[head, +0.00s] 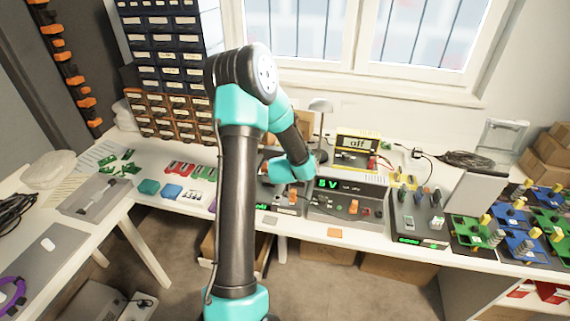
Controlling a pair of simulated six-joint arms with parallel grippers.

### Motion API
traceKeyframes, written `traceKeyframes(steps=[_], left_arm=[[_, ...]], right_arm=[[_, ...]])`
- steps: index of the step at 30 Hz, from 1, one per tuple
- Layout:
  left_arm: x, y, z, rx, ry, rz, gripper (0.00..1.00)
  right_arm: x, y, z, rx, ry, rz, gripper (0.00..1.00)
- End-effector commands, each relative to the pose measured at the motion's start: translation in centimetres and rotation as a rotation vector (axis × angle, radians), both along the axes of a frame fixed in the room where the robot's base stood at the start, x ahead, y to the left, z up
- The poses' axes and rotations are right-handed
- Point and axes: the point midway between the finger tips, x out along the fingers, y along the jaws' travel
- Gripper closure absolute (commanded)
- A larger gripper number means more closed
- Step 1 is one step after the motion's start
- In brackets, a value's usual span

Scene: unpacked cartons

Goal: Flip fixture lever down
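One arm, which I take to be my left, rises from the bottom edge and bends down over the bench in the head view. Its wrist end is above a dark device (265,207) with a green display, left of the power supply. My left gripper (284,193) is mostly hidden by the wrist, so I cannot tell its opening or whether it touches anything. A small orange part (292,198) shows beside it; I cannot tell if this is the fixture lever. The fixture is largely covered by the arm. My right gripper is not in view.
A dark box with upright parts (418,218) and several green and blue boards (472,232) lie further right. Drawer cabinets (165,45) stand back left.

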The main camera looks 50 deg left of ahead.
Motion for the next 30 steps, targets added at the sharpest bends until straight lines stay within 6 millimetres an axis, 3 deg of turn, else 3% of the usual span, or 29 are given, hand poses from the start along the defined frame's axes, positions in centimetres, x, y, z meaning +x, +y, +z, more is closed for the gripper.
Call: traceKeyframes(steps=[14, 15, 21, 23, 30], left_arm=[[0.40, -0.75, -0.34, 0.004, -0.004, -0.011, 1.00], [0.40, -0.75, -0.34, 0.003, -0.003, -0.011, 0.73], [0.46, -0.69, -0.22, 0.006, -0.007, -0.011, 0.54], [0.47, -0.66, -0.18, 0.006, -0.007, -0.010, 0.49], [0.48, -0.65, -0.08, 0.007, -0.008, -0.011, 0.49]], right_arm=[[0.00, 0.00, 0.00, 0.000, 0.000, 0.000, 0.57], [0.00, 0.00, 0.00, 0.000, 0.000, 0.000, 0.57], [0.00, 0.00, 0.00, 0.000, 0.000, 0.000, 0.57], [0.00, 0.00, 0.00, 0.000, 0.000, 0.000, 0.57], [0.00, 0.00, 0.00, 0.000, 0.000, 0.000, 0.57]])
